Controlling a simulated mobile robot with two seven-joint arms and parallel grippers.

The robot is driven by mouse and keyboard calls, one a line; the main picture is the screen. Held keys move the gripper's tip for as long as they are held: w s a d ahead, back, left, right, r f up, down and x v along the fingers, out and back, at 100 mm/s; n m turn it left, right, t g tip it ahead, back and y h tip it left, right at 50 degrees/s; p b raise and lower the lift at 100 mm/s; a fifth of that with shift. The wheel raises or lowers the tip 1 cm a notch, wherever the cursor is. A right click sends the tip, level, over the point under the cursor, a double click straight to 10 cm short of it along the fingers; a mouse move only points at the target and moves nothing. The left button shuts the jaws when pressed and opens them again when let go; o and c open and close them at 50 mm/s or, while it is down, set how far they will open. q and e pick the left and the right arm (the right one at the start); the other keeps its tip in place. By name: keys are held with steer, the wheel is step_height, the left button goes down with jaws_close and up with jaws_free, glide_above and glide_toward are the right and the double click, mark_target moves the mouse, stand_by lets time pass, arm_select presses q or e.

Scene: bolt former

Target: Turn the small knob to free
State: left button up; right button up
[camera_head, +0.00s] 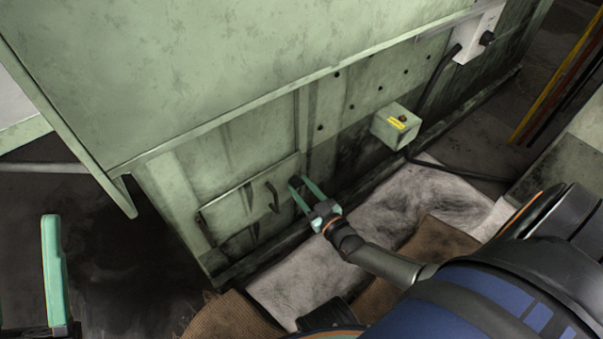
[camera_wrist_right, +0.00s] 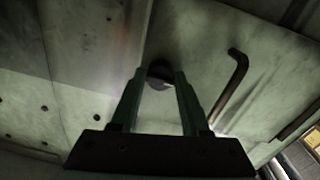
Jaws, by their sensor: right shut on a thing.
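The small knob (camera_wrist_right: 160,74) is a dark round piece on the green machine's lower panel in the right wrist view. My right gripper (camera_wrist_right: 160,78) has its two green fingers on either side of the knob, shut on it. In the head view my right gripper (camera_head: 302,184) reaches the panel just right of a dark bent handle (camera_head: 272,197), and its fingers hide the knob. The knob's marking or setting cannot be seen. One green finger of my left gripper (camera_head: 54,270) shows at the lower left of the head view, away from the machine.
A small green box with a yellow label (camera_head: 395,125) juts from the machine to the right of my gripper, with a black cable. The bent handle (camera_wrist_right: 233,85) is close to the right finger. Stained white and brown mats (camera_head: 375,195) lie on the floor.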

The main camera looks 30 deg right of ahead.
steer(key=shift+a, duration=0.1)
jaws_close()
steer(key=shift+r+m+g+y, duration=0.15)
steer(key=shift+m+y, duration=0.15)
steer(key=shift+m, duration=4)
steer(key=shift+f+m+g+y, duration=0.15)
steer(key=shift+m+y, duration=0.15)
steer(key=shift+m, duration=4)
steer(key=shift+r, duration=0.15)
steer(key=o, duration=1.1)
jaws_free()
steer(key=shift+s, duration=0.1)
